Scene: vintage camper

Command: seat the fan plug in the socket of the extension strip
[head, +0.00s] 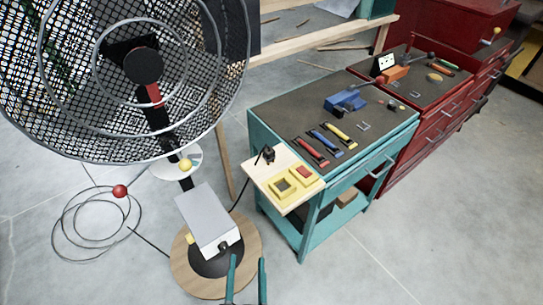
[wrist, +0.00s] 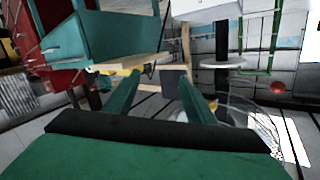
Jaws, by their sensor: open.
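A black plug (head: 268,154) stands at the back corner of a pale board (head: 262,174) on the side of the teal cart. A dark cord runs from it down toward the fan's base. On the board are a yellow-framed square with a dark middle (head: 282,187) and a yellow piece with a red top (head: 303,176). I cannot tell for certain which is the strip's socket. The large fan (head: 143,66) stands at the left. My gripper (head: 247,260) is open and empty, low in front of the board and apart from it. The wrist view also shows the open fingers (wrist: 160,80).
The fan's white box (head: 209,216) and round wooden base (head: 184,268) are just left of my gripper. A cable coils on the floor at left. The teal cart (head: 285,108) holds several tools; a red cabinet (head: 430,85) adjoins it. Floor at lower right is clear.

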